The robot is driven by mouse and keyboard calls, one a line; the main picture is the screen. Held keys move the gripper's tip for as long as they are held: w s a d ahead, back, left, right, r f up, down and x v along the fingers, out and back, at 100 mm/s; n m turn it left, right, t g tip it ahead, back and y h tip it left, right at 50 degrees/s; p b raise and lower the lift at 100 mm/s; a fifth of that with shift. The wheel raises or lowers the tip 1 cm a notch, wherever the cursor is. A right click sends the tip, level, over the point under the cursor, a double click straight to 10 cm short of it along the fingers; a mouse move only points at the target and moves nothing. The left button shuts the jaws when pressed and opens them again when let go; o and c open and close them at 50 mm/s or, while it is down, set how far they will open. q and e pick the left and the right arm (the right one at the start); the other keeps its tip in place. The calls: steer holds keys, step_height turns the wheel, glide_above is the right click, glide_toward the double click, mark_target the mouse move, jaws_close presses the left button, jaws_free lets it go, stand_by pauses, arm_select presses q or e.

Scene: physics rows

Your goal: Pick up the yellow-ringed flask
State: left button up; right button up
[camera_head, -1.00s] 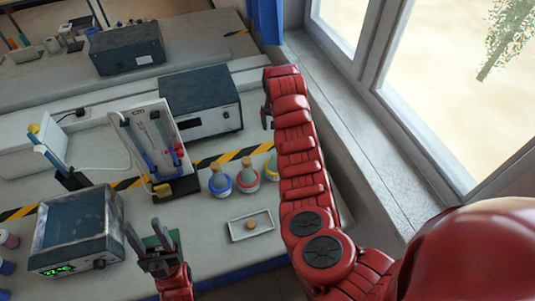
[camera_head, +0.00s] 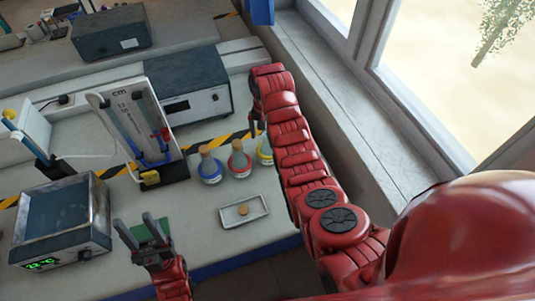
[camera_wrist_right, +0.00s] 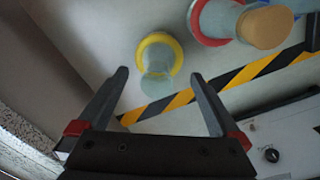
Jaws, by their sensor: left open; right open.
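The yellow-ringed flask (camera_head: 265,152) stands at the right end of a row of flasks, partly hidden by my right arm in the head view. In the right wrist view the flask (camera_wrist_right: 157,62) appears between the finger lines, with its yellow ring around the base. No stopper shows on its neck. My right gripper (camera_wrist_right: 160,76) is open around its line, and I cannot tell if a finger touches it. In the head view only a dark fingertip of it shows. My left gripper (camera_head: 135,219) is open and empty at the front left.
The red-ringed flask (camera_head: 239,163) and blue-ringed flask (camera_head: 210,170), both corked, stand to the left. A tray (camera_head: 226,218) holding a cork (camera_head: 243,210) lies in front. A framed apparatus (camera_head: 128,108), grey box (camera_head: 218,103) and heater (camera_head: 100,206) surround them. The window wall is close right.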

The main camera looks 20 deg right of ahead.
mark_target(268, 143)
steer(key=shift+f+p, duration=0.3)
steer(key=shift+p, duration=0.1)
steer(key=f+p, duration=0.1)
steer(key=f, duration=0.1)
steer(key=f+p, duration=0.1)
steer(key=shift+d+f, duration=0.2)
steer(key=shift+f, duration=0.75)
jaws_close()
steer(key=shift+p, duration=0.3)
